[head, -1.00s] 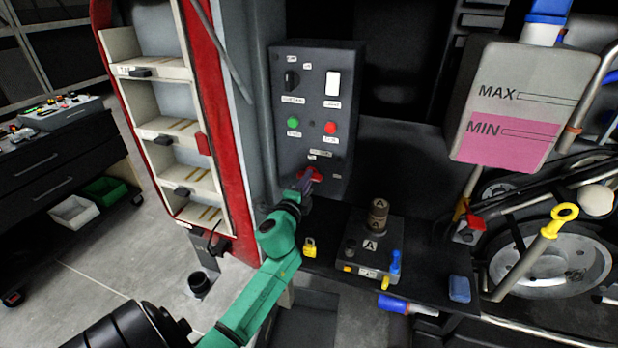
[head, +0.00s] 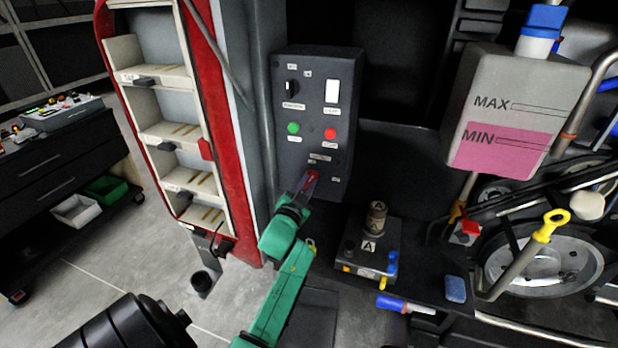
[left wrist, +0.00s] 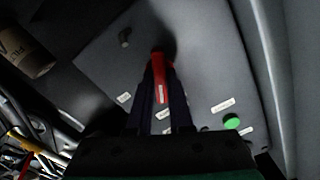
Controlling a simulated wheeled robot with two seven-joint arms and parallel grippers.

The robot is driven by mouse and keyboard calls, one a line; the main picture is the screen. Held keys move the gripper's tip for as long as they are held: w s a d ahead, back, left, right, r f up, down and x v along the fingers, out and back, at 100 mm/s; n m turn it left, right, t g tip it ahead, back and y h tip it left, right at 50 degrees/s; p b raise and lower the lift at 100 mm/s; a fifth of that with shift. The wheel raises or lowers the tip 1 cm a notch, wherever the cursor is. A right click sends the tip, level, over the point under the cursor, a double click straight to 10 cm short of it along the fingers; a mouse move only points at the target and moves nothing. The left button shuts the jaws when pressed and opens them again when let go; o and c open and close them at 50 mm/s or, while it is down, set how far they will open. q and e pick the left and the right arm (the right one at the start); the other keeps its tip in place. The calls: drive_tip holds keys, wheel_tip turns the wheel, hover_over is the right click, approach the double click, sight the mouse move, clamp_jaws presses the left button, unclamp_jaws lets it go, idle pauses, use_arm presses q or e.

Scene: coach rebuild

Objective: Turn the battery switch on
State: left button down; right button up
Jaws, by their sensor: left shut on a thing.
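The battery switch is a red handle (head: 314,177) low on the dark control panel (head: 345,95). My left gripper (head: 308,184) reaches it from the front and below, with its fingers shut on the red handle. In the left wrist view the red handle (left wrist: 159,78) lies between the two dark fingers (left wrist: 160,95), its far end at the panel face. The fingers hide part of the handle and some labels. The handle's exact switch position cannot be told. My right gripper is not in view.
A red-edged shelf unit (head: 165,130) stands left.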

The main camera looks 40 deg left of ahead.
use_arm(q)
drive_tip(key=shift+r+n+p, duration=0.1)
drive_tip(key=shift+n+p, duration=0.25)
drive_tip(key=shift+n, duration=0.25)
drive_tip(key=n+p, duration=0.1)
drive_tip(key=n, duration=0.2)
drive_tip(key=shift+p, duration=0.35)
drive_tip(key=shift+n, duration=0.9)
drive_tip(key=c, duration=0.6)
unclamp_jaws()
drive_tip(key=shift+c, duration=0.2)
